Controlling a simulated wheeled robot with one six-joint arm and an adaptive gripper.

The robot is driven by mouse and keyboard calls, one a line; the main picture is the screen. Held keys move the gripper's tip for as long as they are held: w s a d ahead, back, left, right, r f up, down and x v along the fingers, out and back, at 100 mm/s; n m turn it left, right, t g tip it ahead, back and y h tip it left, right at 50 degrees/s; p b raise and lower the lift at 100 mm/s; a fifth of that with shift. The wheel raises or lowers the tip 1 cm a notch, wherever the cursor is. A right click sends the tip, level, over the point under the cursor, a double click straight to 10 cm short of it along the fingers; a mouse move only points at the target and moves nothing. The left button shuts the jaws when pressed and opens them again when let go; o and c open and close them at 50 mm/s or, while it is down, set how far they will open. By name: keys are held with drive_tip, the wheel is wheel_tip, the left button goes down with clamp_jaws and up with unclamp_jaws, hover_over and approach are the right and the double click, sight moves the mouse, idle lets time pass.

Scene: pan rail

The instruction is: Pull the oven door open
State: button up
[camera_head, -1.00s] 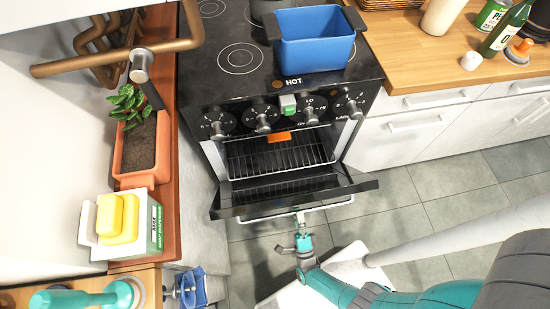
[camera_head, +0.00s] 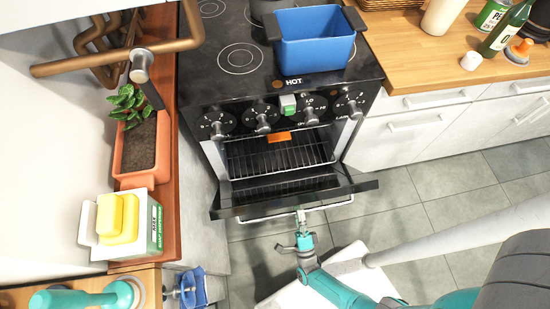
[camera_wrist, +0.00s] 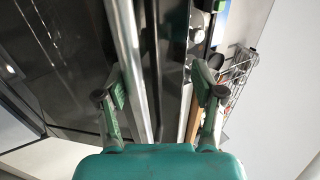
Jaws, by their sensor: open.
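The oven door (camera_head: 292,197) is lowered well down from the black oven, and the rack inside (camera_head: 280,155) shows. A metal handle bar (camera_head: 260,218) runs along the door's outer edge. My gripper (camera_head: 301,217) is at the middle of this bar. In the wrist view my gripper (camera_wrist: 160,95) has its two fingers spread apart. The handle bar (camera_wrist: 130,60) runs lengthwise between them, nearer the left finger. Whether a finger touches the bar cannot be told.
A blue pot (camera_head: 315,45) stands on the black cooktop (camera_head: 225,85). A wooden counter with white drawers (camera_head: 420,125) is on the right. A planter (camera_head: 140,150) and a carton (camera_head: 155,225) line the left ledge.

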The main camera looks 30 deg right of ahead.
sight(299, 203)
drive_tip(key=shift+r, duration=0.8)
drive_tip(key=shift+o, duration=1)
drive_tip(key=shift+r, duration=0.4)
drive_tip(key=shift+o, duration=0.2)
drive_tip(key=shift+r, duration=0.7)
drive_tip(key=shift+f, duration=0.15)
drive_tip(key=shift+s+a+f, duration=0.1)
drive_tip(key=shift+s+f, duration=0.1)
drive_tip(key=shift+f, duration=0.35)
drive_tip(key=shift+s+a+f, duration=0.1)
drive_tip(key=shift+s+f, duration=0.05)
drive_tip(key=shift+f, duration=0.8)
drive_tip(key=shift+c, duration=1.2)
drive_tip(key=shift+f, duration=1.1)
